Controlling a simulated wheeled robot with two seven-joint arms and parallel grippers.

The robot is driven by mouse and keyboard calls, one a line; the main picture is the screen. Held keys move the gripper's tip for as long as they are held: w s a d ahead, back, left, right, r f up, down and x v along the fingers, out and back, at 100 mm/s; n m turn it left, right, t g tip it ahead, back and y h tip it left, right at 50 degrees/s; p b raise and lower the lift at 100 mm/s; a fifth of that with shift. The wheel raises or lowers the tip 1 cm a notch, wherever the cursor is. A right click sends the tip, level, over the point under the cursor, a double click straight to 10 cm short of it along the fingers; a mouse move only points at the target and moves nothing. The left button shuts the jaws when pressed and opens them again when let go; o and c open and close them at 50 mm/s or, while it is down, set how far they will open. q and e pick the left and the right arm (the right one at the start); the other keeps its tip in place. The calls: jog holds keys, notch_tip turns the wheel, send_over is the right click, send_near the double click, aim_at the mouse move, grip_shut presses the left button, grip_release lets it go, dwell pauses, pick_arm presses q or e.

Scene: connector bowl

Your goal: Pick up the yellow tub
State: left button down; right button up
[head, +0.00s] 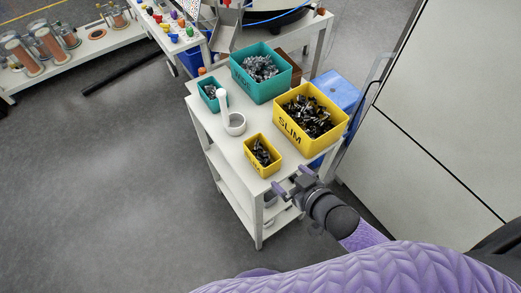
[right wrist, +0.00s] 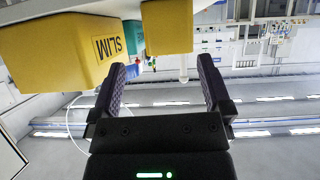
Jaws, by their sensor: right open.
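A small yellow tub (head: 262,156) with dark connectors in it stands near the front edge of the white cart top. A larger yellow bin (head: 311,118) marked SLIM, also full of dark parts, stands behind it to the right. In the right wrist view, which looks upside down, the small tub (right wrist: 167,27) is beyond the fingertips and the SLIM bin (right wrist: 55,48) is to the left. My right gripper (head: 291,180) is open and empty at the cart's front edge, just short of the small tub and not visibly touching it. My left gripper is not in view.
A large teal bin (head: 260,75), a small teal tub (head: 210,94) and a white cup with an upright handle (head: 235,125) share the cart top (head: 222,150). A blue box (head: 337,90) stands behind the SLIM bin. Open floor lies left of the cart.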

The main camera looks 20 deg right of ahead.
notch_tip(320, 180, up, 3)
jog(key=b, duration=0.4)
send_over(264, 163)
jog(key=f, duration=0.4)
jog(key=shift+s+d+t+y, duration=0.1)
jog(key=shift+s+t+y, duration=0.25)
jog(key=shift+t+y, duration=0.05)
jog(key=shift+w, duration=0.35)
jog(key=c, duration=1)
notch_tip(264, 163, up, 10)
jog(key=p, duration=0.5)
